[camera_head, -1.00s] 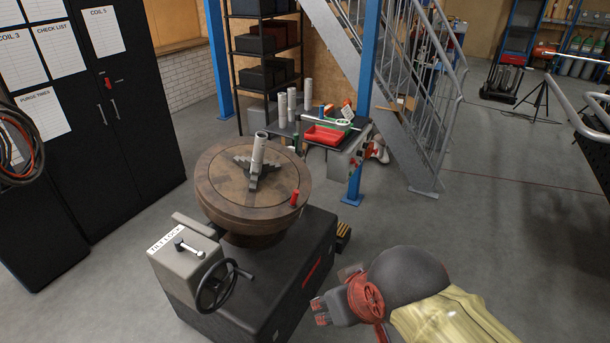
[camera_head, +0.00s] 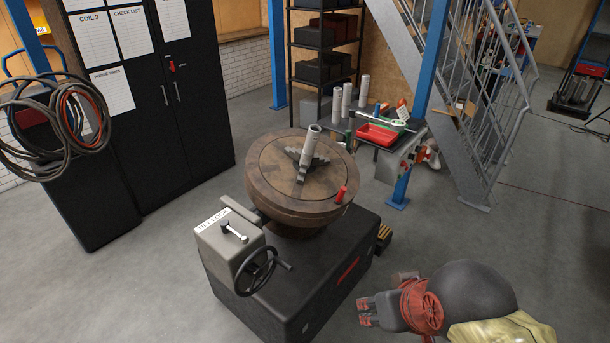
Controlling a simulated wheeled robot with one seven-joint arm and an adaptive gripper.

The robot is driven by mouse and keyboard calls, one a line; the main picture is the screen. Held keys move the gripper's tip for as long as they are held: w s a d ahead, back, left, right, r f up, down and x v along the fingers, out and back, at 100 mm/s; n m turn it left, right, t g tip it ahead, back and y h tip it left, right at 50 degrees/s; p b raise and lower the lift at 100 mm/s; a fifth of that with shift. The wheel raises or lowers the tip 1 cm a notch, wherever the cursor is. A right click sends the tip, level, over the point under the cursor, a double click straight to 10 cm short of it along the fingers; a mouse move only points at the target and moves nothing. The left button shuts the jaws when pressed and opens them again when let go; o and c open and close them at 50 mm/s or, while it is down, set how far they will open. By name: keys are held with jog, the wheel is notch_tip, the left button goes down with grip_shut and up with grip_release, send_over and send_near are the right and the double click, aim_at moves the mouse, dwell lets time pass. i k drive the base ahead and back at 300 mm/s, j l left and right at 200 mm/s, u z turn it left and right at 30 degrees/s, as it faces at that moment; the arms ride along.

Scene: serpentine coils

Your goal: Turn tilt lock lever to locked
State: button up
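The tilt lock lever (camera_head: 234,233) is a small metallic handle with a dark knob on top of a light grey box (camera_head: 221,254). A white label (camera_head: 212,219) lies beside it on the box. The box is fixed to a dark machine base (camera_head: 325,285) below a round brown turntable (camera_head: 262,194). A black handwheel (camera_head: 257,271) is on the box's side. My gripper (camera_head: 365,312) is at the lower right, apart from the lever and to the right of the base. Its two fingers with red tips look spread, with nothing between them.
A red-handled part (camera_head: 342,194) stands at the turntable's rim, and a grey tube (camera_head: 311,140) stands at its centre. A table with a red tray (camera_head: 376,135) is behind. Black cabinets (camera_head: 150,110) and hanging hoses (camera_head: 55,130) are at the left. Floor in front of the cabinets is clear.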

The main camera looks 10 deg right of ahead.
aim_at(226, 227)
jog(key=i+j+u, duration=0.1)
jog(key=i, duration=0.35)
jog(key=i+j+u, duration=0.15)
jog(key=i, duration=0.3)
jog(key=j, duration=0.1)
